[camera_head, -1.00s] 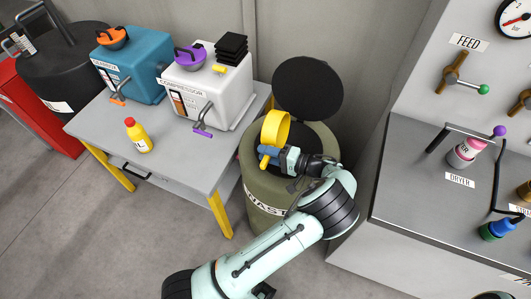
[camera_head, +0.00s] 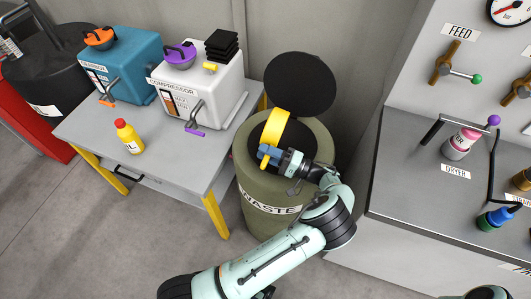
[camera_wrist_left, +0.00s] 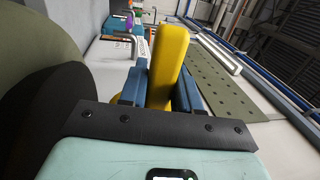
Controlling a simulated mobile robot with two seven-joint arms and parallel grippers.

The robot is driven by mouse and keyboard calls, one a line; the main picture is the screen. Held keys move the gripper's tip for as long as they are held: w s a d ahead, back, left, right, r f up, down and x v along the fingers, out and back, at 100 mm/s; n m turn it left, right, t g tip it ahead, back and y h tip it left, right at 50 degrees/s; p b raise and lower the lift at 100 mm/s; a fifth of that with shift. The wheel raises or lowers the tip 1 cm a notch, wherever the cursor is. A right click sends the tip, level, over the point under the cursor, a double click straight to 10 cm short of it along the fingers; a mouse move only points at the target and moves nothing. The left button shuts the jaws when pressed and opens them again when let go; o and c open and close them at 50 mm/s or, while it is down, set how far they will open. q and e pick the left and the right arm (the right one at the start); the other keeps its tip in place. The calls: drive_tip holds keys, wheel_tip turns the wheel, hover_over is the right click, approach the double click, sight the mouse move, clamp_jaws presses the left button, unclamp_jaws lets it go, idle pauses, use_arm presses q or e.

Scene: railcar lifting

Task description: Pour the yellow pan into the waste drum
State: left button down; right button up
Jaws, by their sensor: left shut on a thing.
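The yellow pan (camera_head: 276,127) is tipped on its side over the open mouth of the waste drum (camera_head: 272,184). The drum is olive green with a WASTE label, and its black lid (camera_head: 300,83) stands raised behind. My left gripper (camera_head: 268,155) is shut on the yellow pan, above the drum opening. In the left wrist view the yellow pan (camera_wrist_left: 168,62) stands between the blue fingers of my left gripper (camera_wrist_left: 157,90). The pan's inside and the drum's contents are hidden. My right gripper is not in view.
A grey table (camera_head: 178,158) left of the drum holds a yellow bottle (camera_head: 129,138), a blue box (camera_head: 122,62) and the white compressor (camera_head: 205,90). A grey console (camera_head: 410,190) with bottles stands close on the right.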

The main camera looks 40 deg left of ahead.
use_arm(q)
drive_tip(key=shift+d, duration=0.15)
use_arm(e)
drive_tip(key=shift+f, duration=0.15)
use_arm(q)
drive_tip(key=shift+r, duration=0.1)
